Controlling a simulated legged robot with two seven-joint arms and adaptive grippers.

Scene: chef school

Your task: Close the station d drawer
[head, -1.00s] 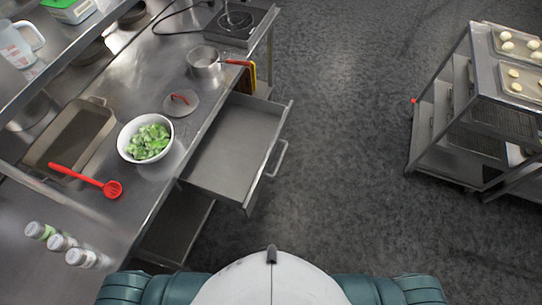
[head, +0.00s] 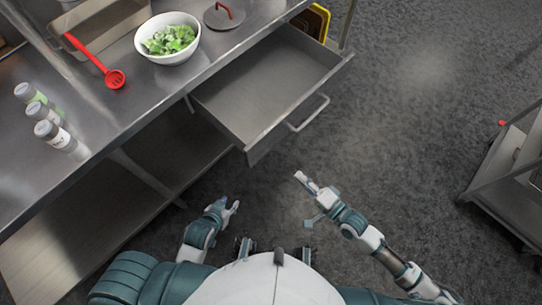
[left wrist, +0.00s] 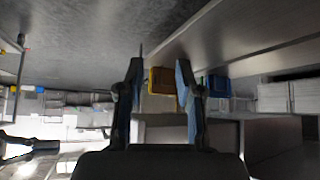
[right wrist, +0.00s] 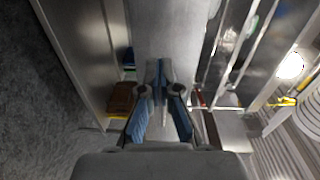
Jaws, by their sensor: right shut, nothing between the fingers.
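The drawer (head: 268,85) under the steel counter is pulled open and looks empty. Its bar handle (head: 309,114) is on its front face, toward the aisle. My right gripper (head: 300,177) is shut and empty, below and just short of the drawer front in the head view, apart from the handle. In the right wrist view its fingers (right wrist: 159,75) converge at the tips. My left gripper (head: 230,206) is left of it, below the drawer's near corner, touching nothing. In the left wrist view its fingers (left wrist: 158,75) stand apart with a gap between them.
On the counter (head: 115,120) are a white bowl of chopped greens (head: 168,38), a red slotted spoon (head: 95,61), a lid (head: 224,15) and several bottles. A lower shelf (head: 80,235) lies under the counter. A metal rack (head: 510,180) stands at right. The floor between is clear.

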